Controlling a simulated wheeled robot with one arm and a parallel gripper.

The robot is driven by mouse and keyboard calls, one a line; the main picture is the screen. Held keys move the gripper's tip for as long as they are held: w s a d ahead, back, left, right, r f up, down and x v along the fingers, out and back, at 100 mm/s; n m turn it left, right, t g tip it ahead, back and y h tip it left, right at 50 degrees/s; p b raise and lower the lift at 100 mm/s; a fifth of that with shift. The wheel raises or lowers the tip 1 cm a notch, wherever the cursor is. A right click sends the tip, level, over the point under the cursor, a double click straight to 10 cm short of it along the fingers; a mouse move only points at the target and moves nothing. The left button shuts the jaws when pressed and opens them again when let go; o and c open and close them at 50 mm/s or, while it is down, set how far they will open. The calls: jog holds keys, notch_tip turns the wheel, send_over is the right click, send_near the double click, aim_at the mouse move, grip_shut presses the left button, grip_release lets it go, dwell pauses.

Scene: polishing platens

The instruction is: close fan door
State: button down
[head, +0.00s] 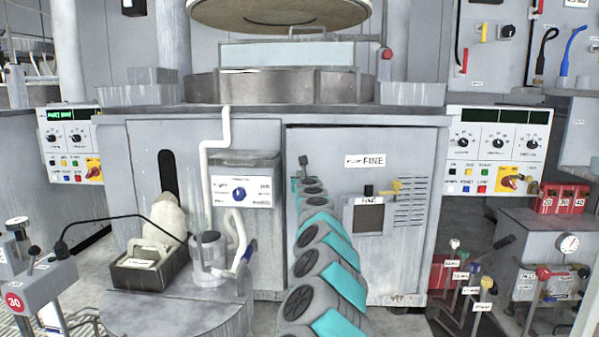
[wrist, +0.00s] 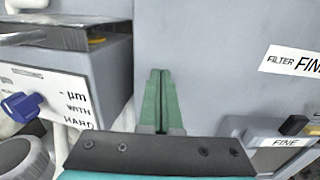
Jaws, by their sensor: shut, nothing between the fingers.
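The grey door (head: 330,150) with a FINE label is on the front of the middle cabinet in the head view. A dark line runs along its top and left edges; I cannot tell how far it stands open. In the wrist view the plain grey panel with the FILTER FINE label (wrist: 293,61) fills the back. My gripper (wrist: 161,75) has its green fingers shut and empty, pointing at this panel. I cannot tell whether they touch it.
A grey control box with a blue knob (head: 234,194) stands left of my arm. A clear beaker (head: 207,258) and a dark tray (head: 151,268) sit on a round stand at lower left. Valve levers (head: 461,275) stand at lower right.

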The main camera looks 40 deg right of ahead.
aim_at(298, 169)
jog(key=shift+p+x, duration=0.75)
jog(key=shift+x, duration=1.2)
jog(key=shift+w, duration=0.1)
